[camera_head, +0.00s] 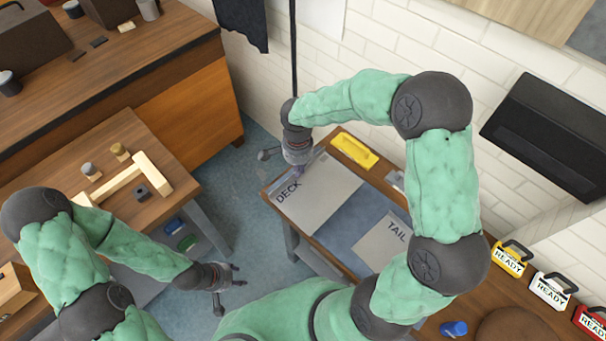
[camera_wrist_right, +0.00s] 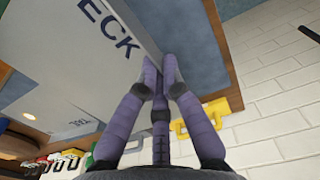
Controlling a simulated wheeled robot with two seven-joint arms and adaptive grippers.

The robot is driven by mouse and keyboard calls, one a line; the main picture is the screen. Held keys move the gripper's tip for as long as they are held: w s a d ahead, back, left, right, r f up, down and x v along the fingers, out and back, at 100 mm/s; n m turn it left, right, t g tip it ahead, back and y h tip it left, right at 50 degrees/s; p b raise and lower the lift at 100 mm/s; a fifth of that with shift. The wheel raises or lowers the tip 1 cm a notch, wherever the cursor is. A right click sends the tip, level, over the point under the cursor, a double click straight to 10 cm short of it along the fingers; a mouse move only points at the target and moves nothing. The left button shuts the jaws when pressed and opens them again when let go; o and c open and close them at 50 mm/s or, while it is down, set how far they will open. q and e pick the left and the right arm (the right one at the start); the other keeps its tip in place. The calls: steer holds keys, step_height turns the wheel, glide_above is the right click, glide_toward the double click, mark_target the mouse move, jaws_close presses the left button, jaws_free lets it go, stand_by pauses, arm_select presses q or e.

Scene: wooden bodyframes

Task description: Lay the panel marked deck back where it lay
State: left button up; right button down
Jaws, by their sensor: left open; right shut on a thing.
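The grey panel marked DECK (camera_head: 325,196) is at the left part of the blue mat (camera_head: 347,232) on the right-hand table. In the right wrist view the fingers (camera_wrist_right: 160,80) pinch the edge of the panel (camera_wrist_right: 75,70), with the letters ECK showing. I cannot tell whether the panel touches the mat or hangs just above it. The panel marked TAIL (camera_head: 381,252) lies to its right. My left gripper (camera_head: 236,276) is open and empty, over the floor between the tables.
A yellow object (camera_head: 353,150) is at the table's wall side, close to my right gripper. Cases marked READY (camera_head: 508,259) and a blue object (camera_head: 453,328) stand farther right. Wooden frame pieces (camera_head: 130,182) lie on the left table. The white brick wall is close behind.

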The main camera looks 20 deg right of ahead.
steer(key=shift+w+d+f, duration=0.25)
steer(key=shift+d+f, duration=0.15)
steer(key=shift+f, duration=0.15)
steer(key=shift+w+d+f, duration=0.25)
steer(key=shift+d+f, duration=0.1)
steer(key=shift+f, duration=0.15)
steer(key=f, duration=0.1)
steer(key=f+b, duration=0.1)
steer(key=f, duration=0.1)
steer(key=shift+w+d+f, duration=0.15)
steer(key=shift+d+f, duration=0.05)
steer(key=shift+f, duration=0.1)
steer(key=shift+f+b, duration=0.15)
steer(key=shift+b, duration=0.15)
steer(key=c, duration=1.4)
jaws_free()
